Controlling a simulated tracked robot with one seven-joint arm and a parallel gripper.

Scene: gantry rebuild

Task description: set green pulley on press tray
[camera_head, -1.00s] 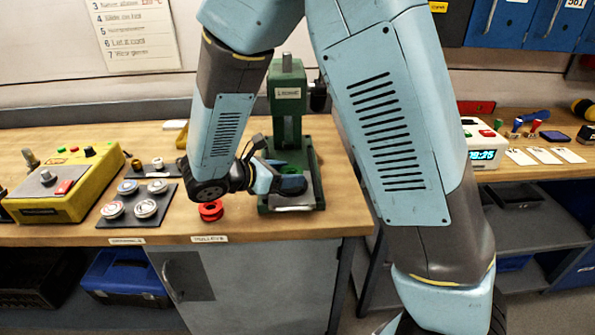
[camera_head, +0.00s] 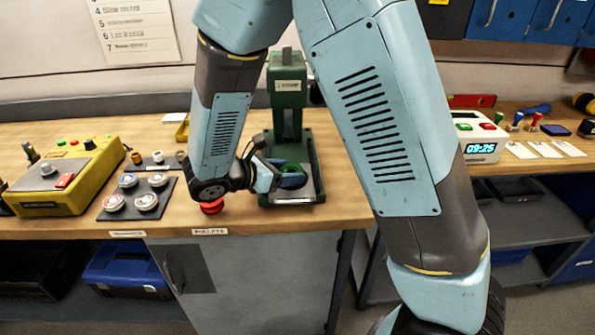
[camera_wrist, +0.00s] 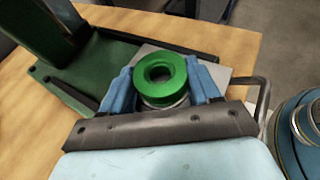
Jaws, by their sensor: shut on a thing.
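The green pulley (camera_wrist: 160,76) is a thick green ring with a round hole, clear in the wrist view. My gripper (camera_wrist: 163,86) has its two blue fingers closed on either side of it. The press tray (camera_wrist: 217,73) is a pale grey plate below and around the pulley in that view. In the head view my gripper (camera_head: 291,176) is low over the front of the green press (camera_head: 288,92), and the tray's front edge (camera_head: 296,198) shows beneath it. A silvery rim shows under the pulley. I cannot tell whether the pulley touches the tray.
A red pulley (camera_head: 212,207) lies on the bench, partly covered by my wrist. A dark mat (camera_head: 130,205) with several silvery round parts and a yellow control box (camera_head: 65,180) stand to the left. The press column rises right behind my gripper.

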